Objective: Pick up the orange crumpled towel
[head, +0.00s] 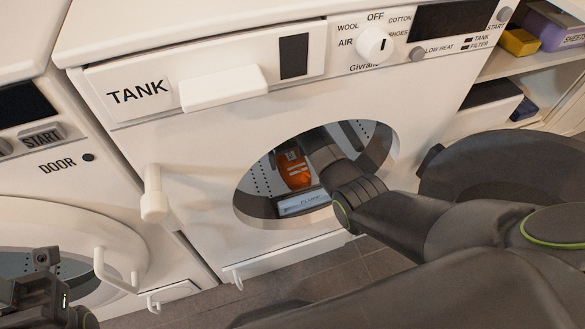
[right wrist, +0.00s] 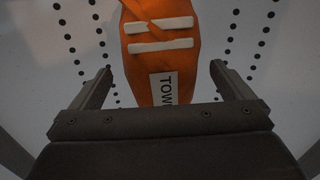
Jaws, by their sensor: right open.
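The orange crumpled towel (head: 293,172) lies inside the dryer drum, seen through the round opening in the head view. In the right wrist view the orange towel (right wrist: 140,70) has pale stripes and a white label reading "TOW". My right arm reaches into the opening. My right gripper (right wrist: 161,68) is open, its two fingers on either side of the towel's lower part in the picture.
The dryer (head: 200,150) has a round opening whose rim is close around my right arm. Another machine (head: 60,190) stands at left. A shelf with boxes (head: 520,42) is at upper right.

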